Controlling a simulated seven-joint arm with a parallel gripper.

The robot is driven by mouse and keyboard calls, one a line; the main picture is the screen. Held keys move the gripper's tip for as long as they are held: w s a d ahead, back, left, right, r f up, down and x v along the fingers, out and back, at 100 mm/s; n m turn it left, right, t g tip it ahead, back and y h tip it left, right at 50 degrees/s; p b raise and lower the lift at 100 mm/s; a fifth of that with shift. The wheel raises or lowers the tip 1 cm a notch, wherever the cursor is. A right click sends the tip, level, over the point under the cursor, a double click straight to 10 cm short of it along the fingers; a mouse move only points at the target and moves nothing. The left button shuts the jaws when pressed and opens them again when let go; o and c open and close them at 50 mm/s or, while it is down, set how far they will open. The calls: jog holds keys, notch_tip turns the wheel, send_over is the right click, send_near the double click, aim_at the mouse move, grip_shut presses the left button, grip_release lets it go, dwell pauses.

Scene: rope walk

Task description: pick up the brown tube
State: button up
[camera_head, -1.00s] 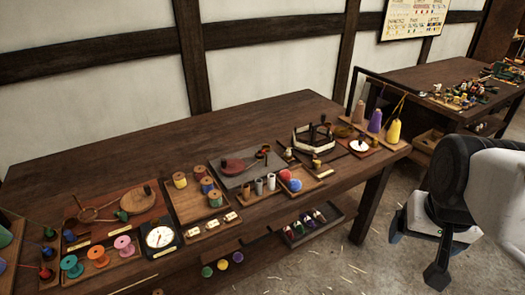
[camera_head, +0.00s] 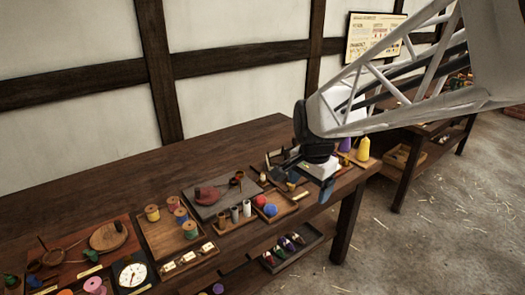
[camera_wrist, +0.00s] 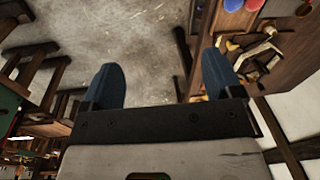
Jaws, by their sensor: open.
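Three short upright tubes stand in a row on a wooden tray in the head view. The leftmost, the brown tube (camera_head: 221,220), is beside a grey one (camera_head: 234,214) and a pale one (camera_head: 247,208). My gripper (camera_head: 308,178) is up and to the right of them, over the right part of the bench and apart from the tubes. In the wrist view my gripper (camera_wrist: 160,80) shows two blue fingers spread wide, with only floor between them. I cannot make out the brown tube in the wrist view.
A red and a blue ball (camera_head: 270,210) lie right of the tubes. A grey board (camera_head: 210,208) with a red disc is behind them. Spools (camera_head: 180,215) stand on a tray to the left. My arm hides part of the bench's right end. The bench's back is clear.

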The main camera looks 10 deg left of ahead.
jog(key=w+a+f+m, duration=0.2)
jog(key=w+a+f, duration=0.15)
jog(key=a, duration=0.25)
jog(key=w+a+f+m, duration=0.1)
jog(key=w+a+f, duration=0.1)
jog(key=w+a, duration=0.4)
jog(key=m+g, duration=0.1)
jog(key=m, duration=0.3)
send_over(221, 214)
notch_tip(221, 214, down, 10)
jog(key=shift+s+r, duration=0.15)
jog(key=shift+f, duration=0.2)
jog(key=shift+f, duration=5.25)
jog(key=shift+c, duration=0.4)
jog(key=c, duration=1.2)
jog(key=shift+c, duration=0.2)
